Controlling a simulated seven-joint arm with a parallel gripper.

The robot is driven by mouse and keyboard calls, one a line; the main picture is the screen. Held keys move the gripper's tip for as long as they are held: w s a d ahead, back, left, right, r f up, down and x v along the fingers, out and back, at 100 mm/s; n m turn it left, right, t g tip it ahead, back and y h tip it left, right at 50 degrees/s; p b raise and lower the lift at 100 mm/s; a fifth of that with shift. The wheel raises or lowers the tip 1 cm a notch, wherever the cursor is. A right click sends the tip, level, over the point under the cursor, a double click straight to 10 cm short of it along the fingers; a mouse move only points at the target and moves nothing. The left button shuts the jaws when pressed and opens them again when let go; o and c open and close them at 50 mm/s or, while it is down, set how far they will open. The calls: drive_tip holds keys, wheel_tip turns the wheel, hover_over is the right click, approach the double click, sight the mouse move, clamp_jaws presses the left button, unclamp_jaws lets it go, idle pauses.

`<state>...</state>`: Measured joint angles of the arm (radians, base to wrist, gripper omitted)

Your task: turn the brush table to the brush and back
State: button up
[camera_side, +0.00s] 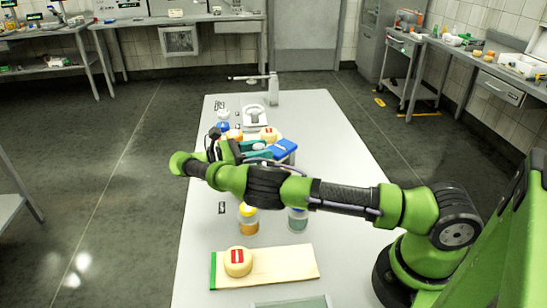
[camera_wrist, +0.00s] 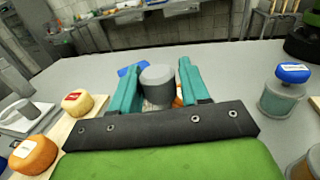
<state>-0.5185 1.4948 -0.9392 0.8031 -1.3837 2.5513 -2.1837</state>
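My gripper (camera_wrist: 160,80) has teal fingers, one on each side of a grey round-topped cylinder (camera_wrist: 157,78). The cylinder nearly fills the space between them; whether they press on it I cannot tell. In the side view my gripper (camera_side: 256,148) is over the middle of the table, beside a blue block-like thing (camera_side: 285,146). Blue also shows behind the left finger in the wrist view (camera_wrist: 128,70). A grey post with a horizontal arm (camera_side: 273,90) stands at the far end; I cannot tell whether it carries the brush. The brush table is not clearly identifiable, and my arm hides part of this area.
An orange cheese (camera_wrist: 35,154) and a yellow one (camera_wrist: 77,102) sit left of my gripper. In the side view, a yellow-lidded jar (camera_side: 248,222) and a board (camera_side: 290,262) with a cheese (camera_side: 238,261) are nearer the front.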

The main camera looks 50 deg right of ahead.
drive_tip(key=shift+o, duration=1.1)
wheel_tip(320, 180, up, 4)
drive_tip(key=shift+s+f, duration=0.1)
drive_tip(key=s+a+r, duration=0.1)
drive_tip(key=s+a, duration=0.1)
drive_tip(key=s, duration=1.3)
drive_tip(key=shift+s, duration=0.35)
drive_tip(key=shift+d+r, duration=0.1)
